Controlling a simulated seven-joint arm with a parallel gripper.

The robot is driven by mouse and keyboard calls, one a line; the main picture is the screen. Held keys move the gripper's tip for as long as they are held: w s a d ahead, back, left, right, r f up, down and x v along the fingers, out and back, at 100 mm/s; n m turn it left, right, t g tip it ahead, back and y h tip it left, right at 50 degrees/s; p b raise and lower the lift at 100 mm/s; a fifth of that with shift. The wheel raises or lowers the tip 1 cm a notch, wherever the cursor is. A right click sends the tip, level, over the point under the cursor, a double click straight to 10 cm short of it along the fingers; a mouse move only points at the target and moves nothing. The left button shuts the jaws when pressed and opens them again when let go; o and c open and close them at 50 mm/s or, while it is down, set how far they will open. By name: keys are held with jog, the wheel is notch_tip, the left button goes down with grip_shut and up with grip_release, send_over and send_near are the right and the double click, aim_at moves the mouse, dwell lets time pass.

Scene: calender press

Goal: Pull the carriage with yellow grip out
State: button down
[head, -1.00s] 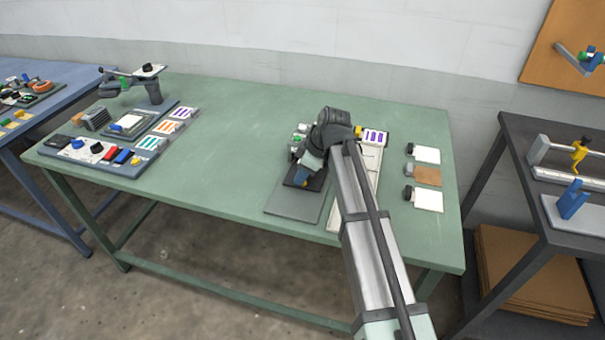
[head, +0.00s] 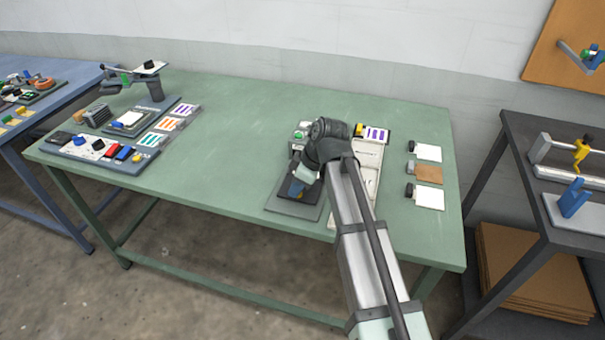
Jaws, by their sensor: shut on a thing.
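My gripper (head: 298,189) is low over the front part of the green table, shut on the small yellow grip (head: 303,194), of which only a sliver shows. The carriage is the dark plate (head: 284,196) under my gripper, lying over a flat grey base plate (head: 291,210) near the table's front edge. My gripper and wrist hide most of the carriage, so its full outline cannot be told. Behind it, the press end with white and green parts (head: 301,131) shows partly past my wrist.
A pale tray (head: 369,154) with a purple-striped card (head: 376,134) stands right of my arm. Several small cards with dark knobs (head: 425,173) lie farther right. A control panel (head: 104,153) sits on the left. The table's middle left is clear.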

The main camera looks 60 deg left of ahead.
jog(key=s+d, duration=0.3)
jog(key=shift+w+a, duration=0.1)
jog(key=c, duration=1)
grip_release()
jog(key=v, duration=1.4)
jog(key=shift+f, duration=0.1)
